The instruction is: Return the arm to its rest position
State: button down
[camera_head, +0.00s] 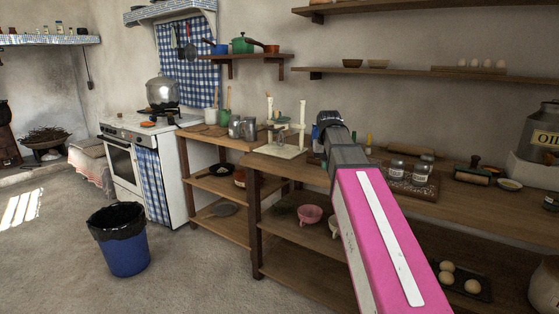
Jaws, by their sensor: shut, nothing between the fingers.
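My arm (375,220) reaches up from the lower right of the head view, with a pink link and a white stripe along it. It ends in a grey joint (347,155) and a dark rounded part (329,119) in front of the worktop and wall. I cannot make out my gripper or its fingers; they are hidden beyond the arm or outside the picture. No object shows held by the visible part of the arm.
Shelves (410,74) hang above. A stove (122,150) and a blue bin (123,252) stand left. Floor (190,280) between bin and worktop is clear.

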jog(key=s+f, duration=0.6)
jog(key=f, duration=0.6)
jog(key=s+d+f+g, duration=0.1)
jog(key=s+f, duration=0.5)
jog(key=f, duration=0.6)
jog(key=s+d+f+g, duration=0.1)
jog(key=s+f, duration=0.5)
jog(key=f, duration=0.6)
jog(key=shift+f+n, duration=0.3)
